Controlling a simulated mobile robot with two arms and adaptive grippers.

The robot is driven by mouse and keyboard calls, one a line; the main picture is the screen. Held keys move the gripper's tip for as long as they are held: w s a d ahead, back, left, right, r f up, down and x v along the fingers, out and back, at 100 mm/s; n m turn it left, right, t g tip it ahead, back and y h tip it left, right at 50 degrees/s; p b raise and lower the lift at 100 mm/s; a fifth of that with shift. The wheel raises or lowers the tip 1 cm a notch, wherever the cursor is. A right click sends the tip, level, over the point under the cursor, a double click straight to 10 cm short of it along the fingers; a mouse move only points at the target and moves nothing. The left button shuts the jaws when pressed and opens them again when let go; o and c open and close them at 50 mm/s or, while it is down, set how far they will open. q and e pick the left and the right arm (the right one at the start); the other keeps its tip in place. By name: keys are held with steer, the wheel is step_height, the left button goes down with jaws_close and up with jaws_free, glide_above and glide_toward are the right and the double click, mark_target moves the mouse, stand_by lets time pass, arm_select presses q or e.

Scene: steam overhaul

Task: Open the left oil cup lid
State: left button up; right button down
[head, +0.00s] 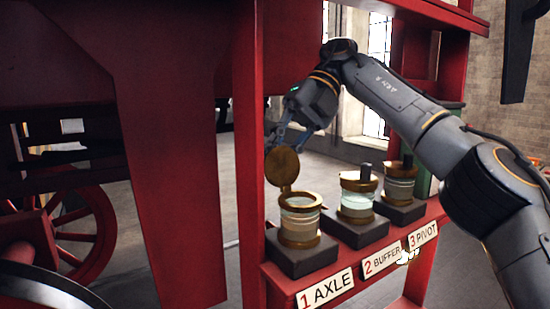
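The left oil cup (300,222) is glass with brass bands and stands on a dark block behind the "1 AXLE" label. Its round brass lid (282,167) stands up on edge at the back left of the rim, and the cup's mouth is uncovered. My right arm comes in from the right, above the cups. Its gripper (275,137) points down and left at the top edge of the lid. Its fingertips are small and partly behind the lid, so I cannot tell their gap or contact. My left gripper is not in view.
The middle cup (357,196) and the right cup (399,182) stand beside it on the red shelf (283,275), with dark knobs on top. Labels read "1 AXLE" (325,290), "2 BUFFER" (382,262) and "3 PIVOT" (423,236). A red post (248,150) rises close left of the cups.

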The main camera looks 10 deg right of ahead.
steer(key=c, duration=1.3)
jaws_free()
